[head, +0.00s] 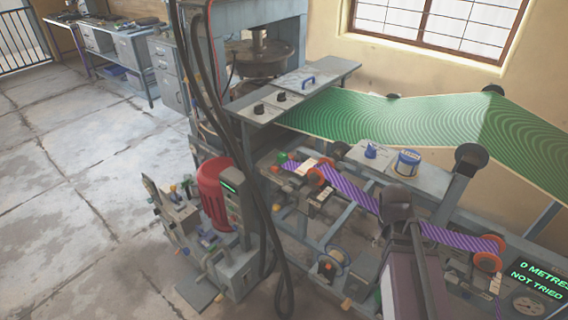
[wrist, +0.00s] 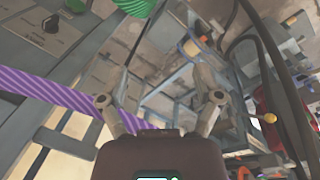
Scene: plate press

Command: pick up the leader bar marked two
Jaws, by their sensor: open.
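My gripper (wrist: 162,88) is open in the wrist view, its two fingers spread apart with nothing held between them. Grey frame parts of the machine lie beyond the fingers. A purple striped band (wrist: 60,92) runs at the left of the wrist view, beside the left finger. In the head view the purple band (head: 345,191) runs over rollers. A small pale bar-like piece (head: 308,164) lies near the band's left end. I cannot read a mark on it, and I cannot pick out the leader bar marked two for certain.
A green patterned sheet (head: 400,125) stretches at the back. A red motor-like unit (head: 212,185) stands left of the frame, and dark hoses (head: 262,190) hang in front. A blue tin (head: 408,162) stands on a grey shelf. A display (head: 538,280) reads "NOT TRIED". The floor at left is clear.

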